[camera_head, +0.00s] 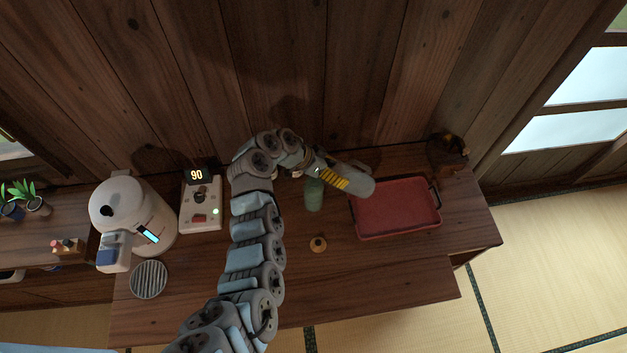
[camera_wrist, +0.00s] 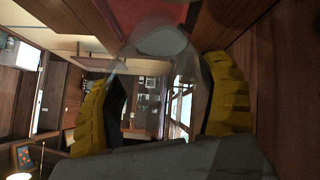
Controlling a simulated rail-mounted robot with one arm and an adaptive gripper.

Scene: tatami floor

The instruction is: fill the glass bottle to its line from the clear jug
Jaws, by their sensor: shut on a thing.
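The green glass bottle (camera_head: 314,195) stands upright on the wooden table, left of the red tray. My arm crosses above it, and its upper end is hidden behind my gripper (camera_head: 338,180). In the wrist view, my gripper (camera_wrist: 160,105) has its yellow ridged fingers shut on the clear jug (camera_wrist: 158,65). The jug is see-through, with a pale round end at the top of that view. I cannot make out its liquid level or its exact tilt. The bottle's line does not show.
A red tray (camera_head: 397,232) lies on the table to the right. A small round wooden piece (camera_head: 318,244) lies in front of the bottle. At left stand a control box (camera_head: 200,205) reading 90, a white dispenser (camera_head: 140,208) and a round grate (camera_head: 149,279). The front middle is clear.

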